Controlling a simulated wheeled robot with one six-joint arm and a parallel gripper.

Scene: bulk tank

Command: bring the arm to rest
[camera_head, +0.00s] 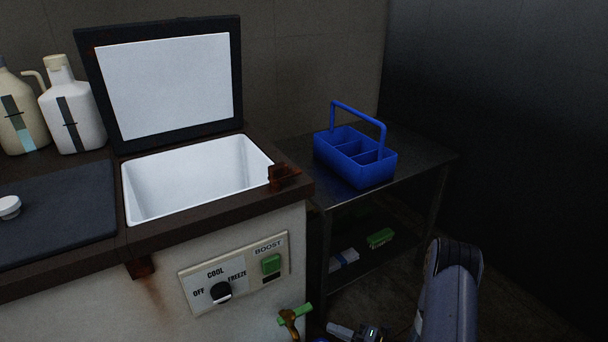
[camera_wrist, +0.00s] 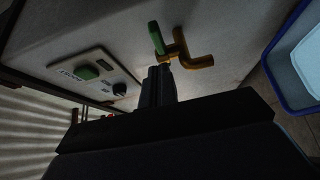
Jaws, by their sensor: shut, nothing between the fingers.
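My arm (camera_head: 449,300) rises at the lower right of the head view, beside the tank's front. My gripper (camera_wrist: 158,72) shows in the wrist view with its dark fingers together and nothing between them. The fingertips are just below a brass tap (camera_wrist: 190,60) with a green handle (camera_wrist: 156,38). I cannot tell whether they touch it. In the head view the tap (camera_head: 291,319) stands at the bottom edge, its lower part cut off.
The tank (camera_head: 240,225) has its lid (camera_head: 165,85) raised. Its front carries a dial (camera_head: 221,292) and a green button (camera_head: 270,264). A metal table (camera_head: 425,160) bears a blue caddy (camera_head: 355,160). A blue tub (camera_wrist: 285,85) is right in the wrist view.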

